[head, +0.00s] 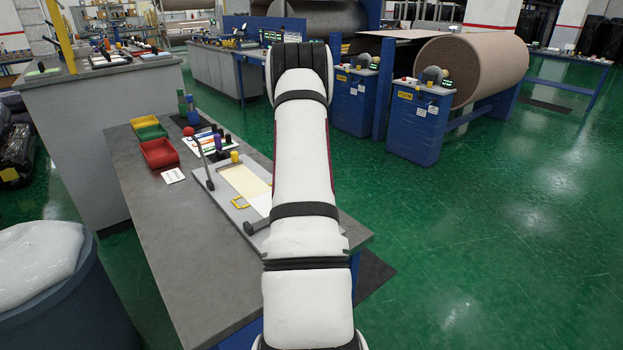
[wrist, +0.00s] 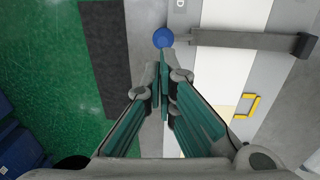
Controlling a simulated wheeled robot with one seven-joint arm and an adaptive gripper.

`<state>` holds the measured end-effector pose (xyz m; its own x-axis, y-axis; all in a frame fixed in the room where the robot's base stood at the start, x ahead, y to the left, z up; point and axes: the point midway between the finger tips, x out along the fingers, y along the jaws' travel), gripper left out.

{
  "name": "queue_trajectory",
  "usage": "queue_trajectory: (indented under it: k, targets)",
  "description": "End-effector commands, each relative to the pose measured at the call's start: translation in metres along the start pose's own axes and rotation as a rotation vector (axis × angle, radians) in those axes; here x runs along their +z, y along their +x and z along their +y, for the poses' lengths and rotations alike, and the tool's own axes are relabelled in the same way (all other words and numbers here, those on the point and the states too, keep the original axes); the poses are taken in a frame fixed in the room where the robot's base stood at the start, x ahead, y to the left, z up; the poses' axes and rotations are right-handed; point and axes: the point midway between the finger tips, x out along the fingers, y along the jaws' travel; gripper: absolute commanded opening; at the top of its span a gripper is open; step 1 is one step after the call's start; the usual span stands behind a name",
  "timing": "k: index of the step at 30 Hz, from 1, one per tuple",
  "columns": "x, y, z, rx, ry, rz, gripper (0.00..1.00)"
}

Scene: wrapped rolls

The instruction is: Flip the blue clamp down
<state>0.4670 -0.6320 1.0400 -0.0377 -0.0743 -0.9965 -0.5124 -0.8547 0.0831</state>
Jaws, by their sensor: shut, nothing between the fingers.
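The blue clamp shows in the wrist view as a round blue knob (wrist: 163,38) on the left end of a grey bar (wrist: 245,40). The bar runs across the pale board (wrist: 225,75) to a dark block at right. From above I cannot tell how high the bar stands. My gripper (wrist: 160,58) is shut and empty, its tips just below the knob; I cannot tell whether they touch. In the head view my arm hides the gripper and the knob; part of a dark bar (head: 256,226) shows beside my arm.
A second lever (head: 203,165) stands up at the board's far left. A yellow handle (head: 240,202) is on the fixture. Red bin (head: 158,153), green bin (head: 152,132) and several small items lie farther back. The bench's (head: 200,260) near part is clear.

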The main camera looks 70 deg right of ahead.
Motion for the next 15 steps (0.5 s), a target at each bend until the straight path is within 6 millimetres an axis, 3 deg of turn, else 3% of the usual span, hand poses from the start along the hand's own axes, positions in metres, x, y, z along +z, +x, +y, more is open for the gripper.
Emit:
queue_trajectory:
  k: [6,15]
  targets:
    - [0.001,-0.037,0.006,0.003,0.005,0.001,0.0]
    - [0.001,-0.052,0.007,0.001,0.004,0.0,0.0]
